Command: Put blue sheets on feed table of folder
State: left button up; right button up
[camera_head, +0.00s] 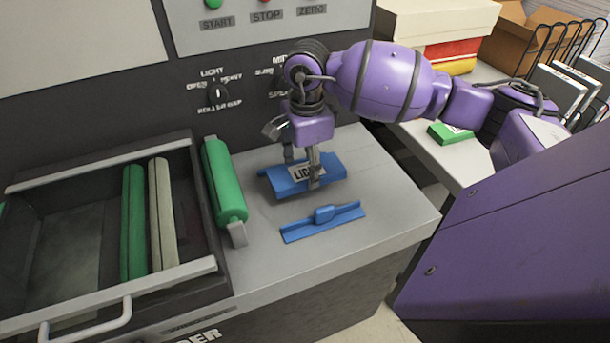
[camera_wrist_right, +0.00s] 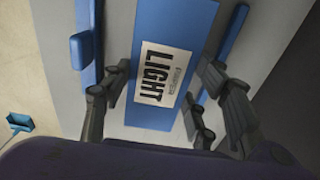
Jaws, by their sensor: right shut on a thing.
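A flat blue stack with a white label reading LIGHT (camera_head: 330,166) is at the grey table (camera_head: 385,215) of the dark machine. My right gripper (camera_head: 301,168) comes down over it from above and is shut on it, a finger on either side. In the right wrist view, the fingers (camera_wrist_right: 164,82) flank the labelled blue stack (camera_wrist_right: 185,18). I cannot tell whether the stack rests on the table or hangs just above it. A blue guide bar (camera_head: 340,217) lies in front of the stack. My left gripper is not in view.
A green roller (camera_head: 224,180) stands left of the stack. Further left is an open drawer (camera_head: 110,300) with a green and a beige roller. A control panel (camera_head: 270,25) rises behind. A side table at right holds a green pack (camera_head: 449,133), boxes and a wire rack.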

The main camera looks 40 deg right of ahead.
aim_at(305, 169)
jog(key=shift+w+f, duration=0.15)
jog(key=shift+f, duration=0.8)
jog(key=shift+w+f, duration=0.15)
jog(key=shift+f, duration=0.75)
jog(key=shift+f, duration=0.1)
jog(key=shift+f, duration=0.15)
jog(key=o, duration=1.3)
jog(key=shift+o, duration=0.2)
notch_tip(305, 169, up, 12)
jog(key=shift+r, duration=0.25)
